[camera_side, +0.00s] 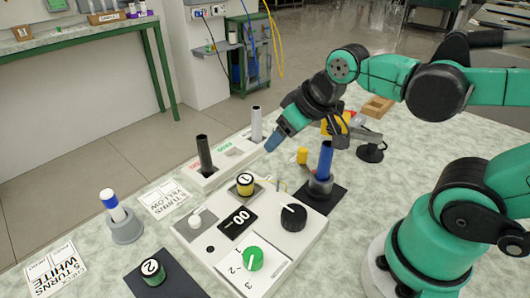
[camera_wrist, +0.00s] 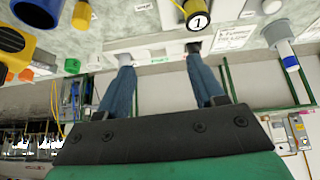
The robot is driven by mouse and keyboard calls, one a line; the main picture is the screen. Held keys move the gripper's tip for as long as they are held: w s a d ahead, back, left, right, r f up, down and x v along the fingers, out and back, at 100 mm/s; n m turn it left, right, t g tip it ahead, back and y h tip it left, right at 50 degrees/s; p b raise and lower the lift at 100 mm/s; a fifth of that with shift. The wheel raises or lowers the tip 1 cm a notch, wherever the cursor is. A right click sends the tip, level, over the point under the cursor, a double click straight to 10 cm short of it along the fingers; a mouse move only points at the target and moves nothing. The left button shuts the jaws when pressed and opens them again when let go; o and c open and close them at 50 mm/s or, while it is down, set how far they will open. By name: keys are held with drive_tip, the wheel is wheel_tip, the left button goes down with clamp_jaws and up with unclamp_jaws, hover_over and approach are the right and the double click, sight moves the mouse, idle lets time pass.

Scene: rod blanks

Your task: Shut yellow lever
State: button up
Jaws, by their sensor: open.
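My gripper (camera_side: 273,143) is open and empty, with blue fingers, above the far edge of the white control box (camera_side: 311,232). In the wrist view its fingers (camera_wrist: 160,55) stand wide apart. A small yellow cylinder (camera_side: 302,156) with a brown part beside it stands right of the gripper; it also shows in the wrist view (camera_wrist: 82,14). A larger yellow piece (camera_side: 336,123) is partly hidden behind my arm; a yellow body shows at the wrist view's left edge (camera_wrist: 9,38). I cannot tell which of these is the yellow lever.
A blue rod (camera_side: 325,160) stands upright in a holder on a black mat. Dark (camera_side: 205,155) and pale (camera_side: 256,124) rods stand in a white rack. The box carries a black knob (camera_side: 293,217), green knob (camera_side: 252,258) and yellow-black piece marked 1 (camera_side: 245,184).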

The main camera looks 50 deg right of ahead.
drive_tip(key=w+d+f+g, duration=0.2)
drive_tip(key=d+g, duration=0.1)
drive_tip(key=d, duration=0.3)
drive_tip(key=n+g, duration=0.1)
drive_tip(key=g, duration=0.2)
hover_over(303, 149)
wheel_tip(303, 149, down, 4)
drive_tip(key=shift+a, duration=0.1)
drive_tip(key=shift+f, duration=2.8)
clamp_jaws()
